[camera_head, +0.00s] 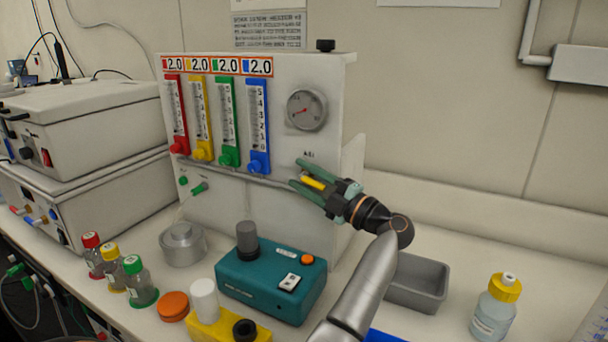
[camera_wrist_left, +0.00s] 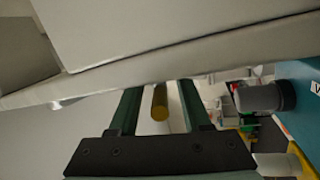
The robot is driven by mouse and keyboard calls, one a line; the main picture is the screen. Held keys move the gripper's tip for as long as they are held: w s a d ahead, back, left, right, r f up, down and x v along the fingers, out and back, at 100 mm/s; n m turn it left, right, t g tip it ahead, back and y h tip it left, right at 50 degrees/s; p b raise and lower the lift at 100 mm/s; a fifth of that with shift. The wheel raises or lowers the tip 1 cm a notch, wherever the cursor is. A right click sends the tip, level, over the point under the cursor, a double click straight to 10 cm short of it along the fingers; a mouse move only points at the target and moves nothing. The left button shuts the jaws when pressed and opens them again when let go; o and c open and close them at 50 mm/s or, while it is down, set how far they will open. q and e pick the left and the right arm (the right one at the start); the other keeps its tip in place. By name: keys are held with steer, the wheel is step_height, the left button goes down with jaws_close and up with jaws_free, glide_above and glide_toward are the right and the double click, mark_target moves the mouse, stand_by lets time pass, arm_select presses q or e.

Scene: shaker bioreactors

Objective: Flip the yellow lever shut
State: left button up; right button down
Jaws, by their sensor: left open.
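The yellow lever (camera_head: 313,183) is at the right part of the white gas panel's front (camera_head: 258,205), below the round gauge. My left gripper (camera_head: 298,173) is open at the panel, with one green finger on each side of the lever. In the left wrist view the lever (camera_wrist_left: 160,103) shows as a short yellow rod between the two green fingers (camera_wrist_left: 160,92), with a gap visible on both sides. The lever's mount is hidden in both views. My right gripper is not in view.
Four coloured flow tubes and the gauge (camera_head: 307,110) are on the panel. A teal device (camera_head: 262,285) stands below, left of my arm. A grey tray (camera_head: 418,283) and a yellow-capped bottle (camera_head: 494,310) are to the right. Small bottles (camera_head: 140,285) stand at the left.

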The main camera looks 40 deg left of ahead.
arm_select(q)
jaws_close()
stand_by(0.4)
